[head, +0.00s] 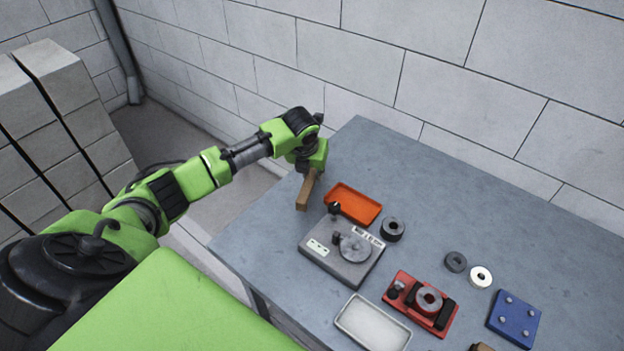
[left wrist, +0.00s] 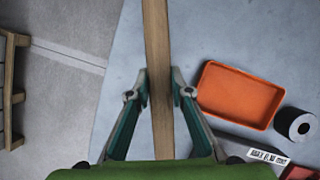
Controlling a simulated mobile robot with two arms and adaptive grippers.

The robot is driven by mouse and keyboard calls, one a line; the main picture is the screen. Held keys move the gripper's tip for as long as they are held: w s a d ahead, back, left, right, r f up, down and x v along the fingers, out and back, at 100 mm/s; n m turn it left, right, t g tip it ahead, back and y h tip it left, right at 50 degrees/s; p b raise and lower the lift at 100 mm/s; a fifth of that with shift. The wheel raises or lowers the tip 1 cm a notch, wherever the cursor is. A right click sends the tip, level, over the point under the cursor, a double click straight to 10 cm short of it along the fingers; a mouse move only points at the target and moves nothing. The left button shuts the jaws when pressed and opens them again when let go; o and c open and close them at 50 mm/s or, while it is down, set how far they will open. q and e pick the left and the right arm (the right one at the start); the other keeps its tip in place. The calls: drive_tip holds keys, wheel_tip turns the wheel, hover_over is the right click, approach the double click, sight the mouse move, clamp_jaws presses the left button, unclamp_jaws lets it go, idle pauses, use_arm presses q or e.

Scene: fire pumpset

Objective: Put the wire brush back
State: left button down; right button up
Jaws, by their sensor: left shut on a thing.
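The wire brush shows as a long brown wooden piece (head: 306,193) in the head view; its bristles do not show. In the left wrist view the wooden piece (left wrist: 157,40) runs up between the fingers. My left gripper (head: 315,168) is shut on it, with a finger on each side in the left wrist view (left wrist: 160,92). It holds the brush near the back left edge of the grey table (head: 420,170). I cannot tell whether the brush touches the table. An empty orange tray (head: 354,203) lies just right of the brush. My right gripper is not in view.
A grey device with a round disc (head: 341,252) stands in front of the orange tray, with a dark ring (head: 392,229) beside it. A white tray (head: 372,324), a red fixture (head: 421,303) and a blue plate (head: 514,319) lie nearer. The table's back is clear along the wall.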

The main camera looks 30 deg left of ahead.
use_arm(q)
wheel_tip(320, 180, down, 3)
drive_tip(key=shift+r, duration=0.1)
drive_tip(key=c, duration=1.8)
unclamp_jaws()
drive_tip(key=shift+s, duration=0.1)
drive_tip(key=v, duration=1.2)
drive_tip(key=shift+d+b, duration=0.1)
drive_tip(key=shift+b, duration=0.2)
